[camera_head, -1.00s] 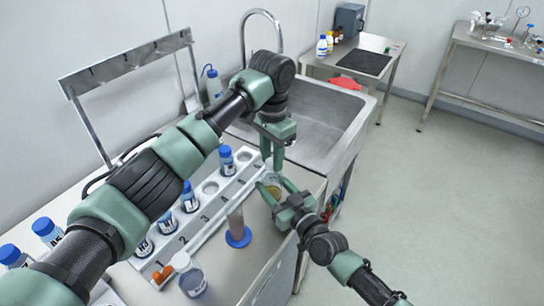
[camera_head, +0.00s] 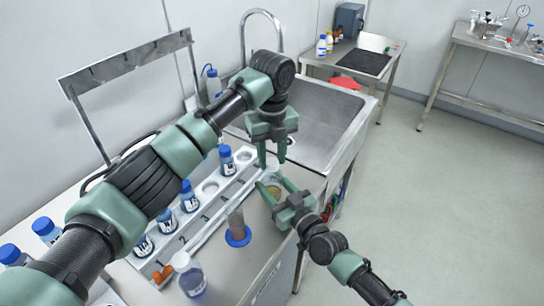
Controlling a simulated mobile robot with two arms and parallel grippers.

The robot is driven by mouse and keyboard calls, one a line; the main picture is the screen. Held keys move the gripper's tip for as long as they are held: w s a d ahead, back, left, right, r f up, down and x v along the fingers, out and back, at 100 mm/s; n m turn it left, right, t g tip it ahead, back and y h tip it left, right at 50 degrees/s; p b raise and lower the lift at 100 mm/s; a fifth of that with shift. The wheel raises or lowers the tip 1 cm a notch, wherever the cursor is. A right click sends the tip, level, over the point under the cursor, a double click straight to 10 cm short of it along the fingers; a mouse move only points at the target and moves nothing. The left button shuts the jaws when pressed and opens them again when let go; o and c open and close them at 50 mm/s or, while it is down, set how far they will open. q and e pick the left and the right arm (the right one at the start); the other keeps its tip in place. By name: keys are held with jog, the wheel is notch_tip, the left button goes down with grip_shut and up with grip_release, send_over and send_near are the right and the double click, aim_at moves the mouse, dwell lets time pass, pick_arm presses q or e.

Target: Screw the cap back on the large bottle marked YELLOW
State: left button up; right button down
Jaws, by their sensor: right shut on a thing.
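My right gripper (camera_head: 275,189) is shut around a clear vessel with yellowish contents (camera_head: 273,191), at the right end of the bench near the sink. Its label is not readable, so I cannot tell whether it is marked YELLOW. My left gripper (camera_head: 272,161) points down just above and behind the vessel, its two fingers apart. I see no cap clearly between them; the vessel's top is small and partly covered by the fingers.
A white numbered rack (camera_head: 207,218) holds several blue-capped bottles. A cylinder on a blue base (camera_head: 237,227) stands beside it. A clear bottle (camera_head: 191,279) and orange pieces (camera_head: 162,272) are nearer. The sink (camera_head: 325,118) lies behind; a side table (camera_head: 372,83) stands farther back.

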pick_arm(q)
jog(key=shift+o, duration=1.2)
jog(key=shift+r, duration=0.15)
notch_tip(320, 180, up, 12)
pick_arm(e)
jog(key=c, duration=0.6)
grip_release()
jog(key=shift+s, duration=0.1)
